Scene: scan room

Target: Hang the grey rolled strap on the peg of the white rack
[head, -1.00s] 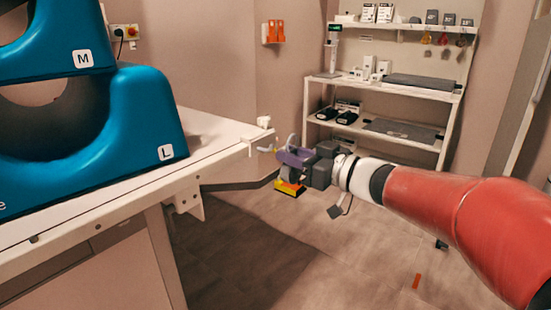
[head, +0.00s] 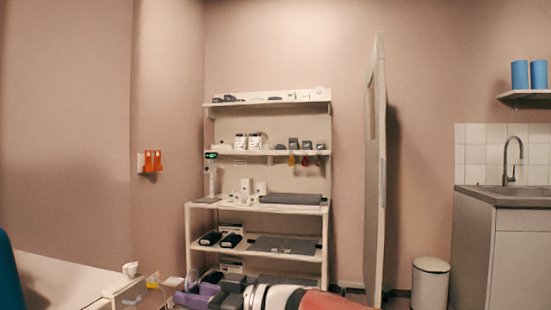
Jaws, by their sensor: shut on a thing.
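My gripper (head: 192,291) shows at the bottom edge, with its purple fingers just right of the table's end. A thin grey loop (head: 190,279), which looks like the rolled strap, is at the fingers, and they are shut on it. Its lower part is hidden or cut off. The white rack (head: 325,225) stands against the back wall, beyond my gripper. Small coloured tags (head: 292,159) hang under one of its upper shelves. I cannot make out a bare peg on it.
A white table (head: 60,282) with a small white fitting (head: 130,269) at its corner is at lower left. Orange holders (head: 152,161) are on the wall. A grey upright panel (head: 374,180), a white bin (head: 430,283) and a sink cabinet (head: 495,245) stand to the right.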

